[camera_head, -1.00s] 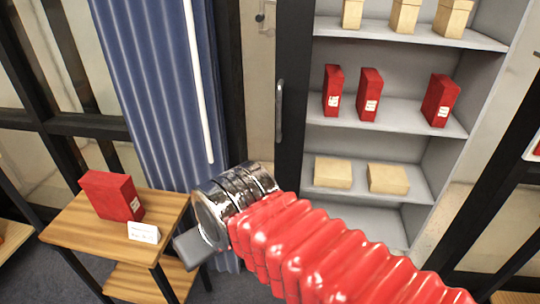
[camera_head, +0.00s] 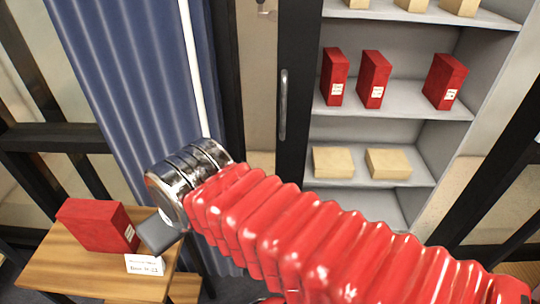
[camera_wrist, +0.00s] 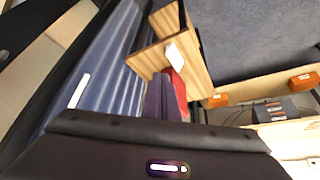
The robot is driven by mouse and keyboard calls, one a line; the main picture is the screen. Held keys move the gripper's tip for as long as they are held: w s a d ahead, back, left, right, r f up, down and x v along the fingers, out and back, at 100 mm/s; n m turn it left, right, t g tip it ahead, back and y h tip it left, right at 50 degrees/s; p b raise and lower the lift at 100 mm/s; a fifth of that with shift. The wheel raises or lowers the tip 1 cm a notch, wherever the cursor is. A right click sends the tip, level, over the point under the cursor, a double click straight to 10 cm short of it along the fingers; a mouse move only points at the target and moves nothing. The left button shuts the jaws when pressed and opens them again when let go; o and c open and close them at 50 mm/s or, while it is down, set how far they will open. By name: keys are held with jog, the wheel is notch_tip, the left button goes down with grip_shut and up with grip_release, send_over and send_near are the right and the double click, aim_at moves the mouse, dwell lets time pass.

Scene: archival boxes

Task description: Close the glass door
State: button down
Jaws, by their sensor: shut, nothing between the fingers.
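A dark door frame with a metal handle (camera_head: 283,105) stands upright just left of the shelves in the head view, with a pale pane (camera_head: 259,90) beside it. I cannot tell whether glass covers the shelves. My gripper (camera_head: 158,231) is at the end of my red-sleeved arm, left of and lower than the handle and apart from it in the picture. It looks shut and empty, in front of the curtain and beside the red box on the wooden table. In the wrist view, a dark part of mine fills the bottom and the handle cannot be made out.
A wooden table (camera_head: 75,262) at lower left holds a red box (camera_head: 98,226) and a white card (camera_head: 145,264). A blue curtain (camera_head: 130,80) hangs behind it. The grey shelves (camera_head: 400,108) hold red boxes and tan boxes. Dark floor (camera_wrist: 260,40) shows in the wrist view.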

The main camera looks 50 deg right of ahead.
dwell(0.3)
jog(key=w+d+f+n+h, duration=0.1)
jog(key=w+d+f, duration=0.2)
jog(key=d+f, duration=1.05)
jog(key=w+d+f+h, duration=0.2)
jog(key=w+d+f, duration=0.1)
jog(key=d+f, duration=1.05)
jog(key=w+d+f+n+h, duration=0.1)
jog(key=w+d+f, duration=0.2)
jog(key=d+f, duration=1)
jog(key=w+d+n+t+h, duration=0.3)
jog(key=d+n+t, duration=0.1)
jog(key=w+d+r+n+t+h, duration=0.1)
jog(key=w+r+n+t+h, duration=0.1)
jog(key=r+n+t, duration=0.3)
notch_tip(320, 180, up, 5)
jog(key=shift+w+d+f+n+h, duration=0.2)
jog(key=shift+w+d+n+h, duration=0.15)
jog(key=shift+w, duration=0.3)
